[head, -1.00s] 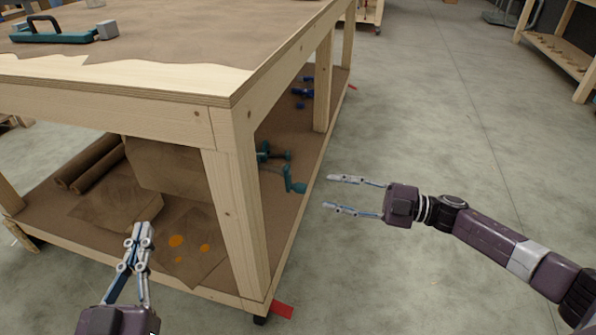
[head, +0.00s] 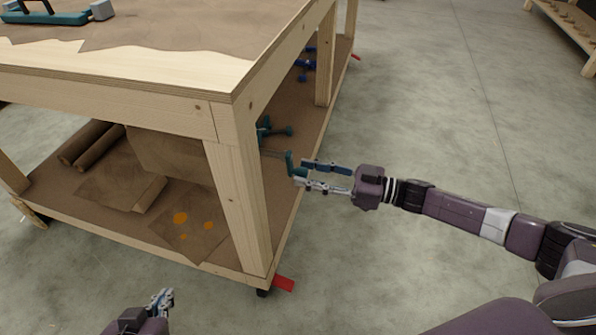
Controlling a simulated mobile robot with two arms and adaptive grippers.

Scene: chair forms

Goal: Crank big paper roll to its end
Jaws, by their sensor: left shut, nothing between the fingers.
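The big brown paper roll (head: 165,152) sits under the workbench on its lower shelf, partly hidden by the bench edge and leg. A teal crank (head: 290,162) sticks out past the bench leg on the right side. My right gripper (head: 299,173) is at the crank, with its fingertips on either side of the handle end. The fingers stand apart, but whether they press on the handle is unclear. My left gripper (head: 162,298) is shut and empty at the bottom left, in front of the bench and away from the crank.
The wooden workbench (head: 110,95) fills the left, with its front leg (head: 237,200) close to the crank. Smaller brown rolls (head: 85,140) and an orange-spotted sheet (head: 190,232) lie on the lower shelf. A red tag (head: 284,284) sticks out below.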

